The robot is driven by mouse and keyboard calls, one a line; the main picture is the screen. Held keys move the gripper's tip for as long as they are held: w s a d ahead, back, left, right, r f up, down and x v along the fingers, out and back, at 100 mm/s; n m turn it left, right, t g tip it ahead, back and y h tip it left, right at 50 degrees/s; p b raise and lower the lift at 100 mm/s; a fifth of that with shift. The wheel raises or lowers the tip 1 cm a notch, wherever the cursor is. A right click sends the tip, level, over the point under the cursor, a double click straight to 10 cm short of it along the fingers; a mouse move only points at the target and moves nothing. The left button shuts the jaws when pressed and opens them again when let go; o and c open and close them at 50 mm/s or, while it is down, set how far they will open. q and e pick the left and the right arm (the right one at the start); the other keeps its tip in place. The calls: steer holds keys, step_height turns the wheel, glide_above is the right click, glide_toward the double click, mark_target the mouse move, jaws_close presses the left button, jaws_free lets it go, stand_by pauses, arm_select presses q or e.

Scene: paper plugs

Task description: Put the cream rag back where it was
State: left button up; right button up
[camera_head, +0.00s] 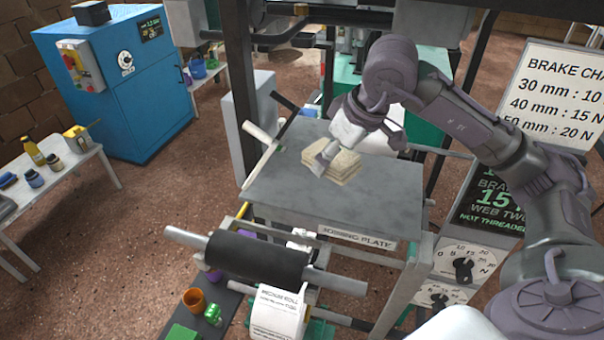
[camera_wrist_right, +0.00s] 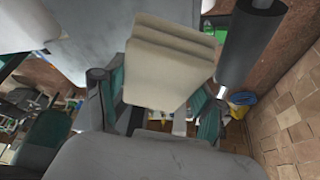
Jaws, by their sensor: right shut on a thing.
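The cream rag (camera_head: 335,166) is a folded, layered pad over the grey joining plate (camera_head: 385,197) in the head view. My right gripper (camera_head: 328,153) reaches it from above and is shut on its edge. In the right wrist view the rag (camera_wrist_right: 168,62) shows its stacked folds in front of my gripper. I cannot tell whether the rag rests on the plate or hangs just above it. My left gripper is not in view.
A dark roller (camera_head: 256,260) and a white paper roll (camera_head: 279,310) are at the plate's near side. A pale rod (camera_head: 262,157) stands tilted at its left edge. Dial panels (camera_head: 462,266) stand at right. Bare plate surface surrounds the rag.

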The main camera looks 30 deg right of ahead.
steer(key=shift+w+d+f, duration=0.1)
steer(key=shift+w, duration=0.05)
steer(key=w+a+f, duration=0.1)
steer(key=w, duration=0.1)
steer(key=w+a+f+p, duration=0.1)
steer(key=w, duration=0.1)
steer(key=w+a+f+p, duration=0.1)
steer(key=w, duration=0.1)
steer(key=shift+w+f, duration=0.1)
steer(key=shift+f, duration=0.05)
steer(key=p, duration=0.2)
glide_above(288, 178)
steer(key=s, duration=0.2)
steer(key=f, duration=0.2)
steer(key=shift+w+d+f, duration=0.2)
steer(key=shift+f, duration=0.2)
steer(key=shift+w+f, duration=0.2)
steer(key=shift+a+f, duration=0.15)
steer(key=shift+f, duration=0.2)
step_height(288, 178, down, 3)
steer(key=shift+f+p, duration=0.1)
steer(key=shift+p, duration=0.35)
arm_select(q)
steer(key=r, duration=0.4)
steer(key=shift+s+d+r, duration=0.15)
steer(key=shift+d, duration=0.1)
